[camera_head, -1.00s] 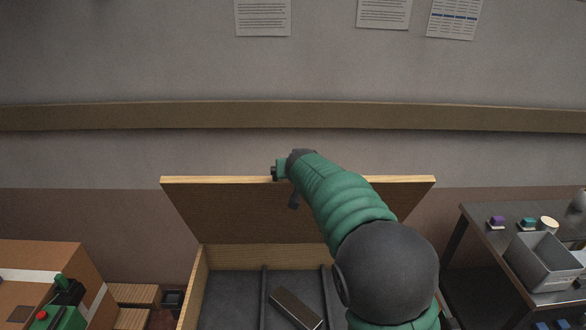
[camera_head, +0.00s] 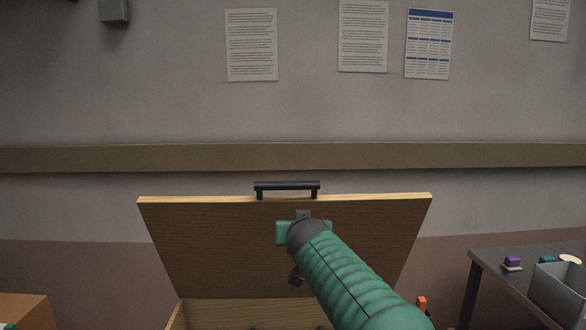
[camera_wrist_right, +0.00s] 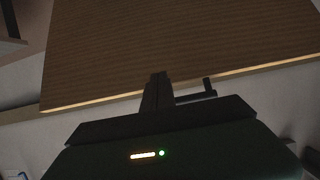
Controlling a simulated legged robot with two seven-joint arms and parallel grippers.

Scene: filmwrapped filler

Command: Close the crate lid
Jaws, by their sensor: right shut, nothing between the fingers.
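The wooden crate lid (camera_head: 220,240) stands raised and open above the crate (camera_head: 176,318), its inner face toward me in the head view. A black bar handle (camera_head: 287,186) shows at its top edge. My right gripper (camera_head: 303,214) is in front of the lid's upper middle, just below the handle. In the right wrist view its fingers (camera_wrist_right: 158,90) are shut and empty, close to the lid's edge (camera_wrist_right: 95,102), with part of the handle (camera_wrist_right: 205,91) beside them. I cannot tell whether the fingers touch the lid. My left gripper is not in view.
A dark table (camera_head: 478,268) with a grey bin (camera_head: 562,295) and small items stands at the right. A cardboard box (camera_head: 25,308) is at the lower left. The wall with a brown rail (camera_head: 80,158) is behind the lid.

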